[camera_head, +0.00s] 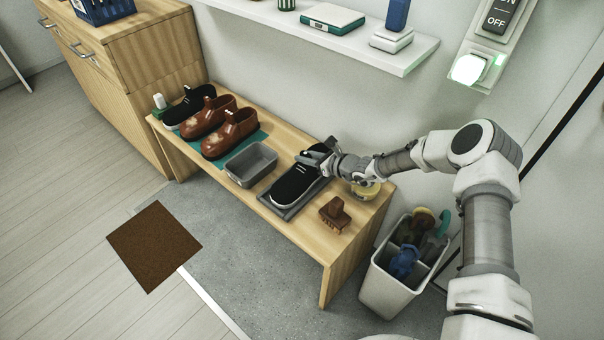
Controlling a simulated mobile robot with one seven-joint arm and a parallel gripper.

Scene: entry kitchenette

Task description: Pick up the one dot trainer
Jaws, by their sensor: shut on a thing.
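A black trainer (290,188) with a pale sole and white lace marks is at the right part of the wooden bench, on or just over a dark grey tray (291,214). My gripper (315,160) reaches in from the right and is shut on the heel end of this trainer. The fingers and heel overlap, so the exact contact is hidden. A second black trainer (186,108) stands at the far left end of the bench. Dot marks on either trainer are too small to count.
Two brown shoes (229,134) stand on a teal mat (251,142). An empty grey bin (250,165), a brown brush (335,213) and a yellowish round tin (366,190) are on the bench (301,238). A white shelf (400,58) hangs above; a filled bucket (388,292) stands right.

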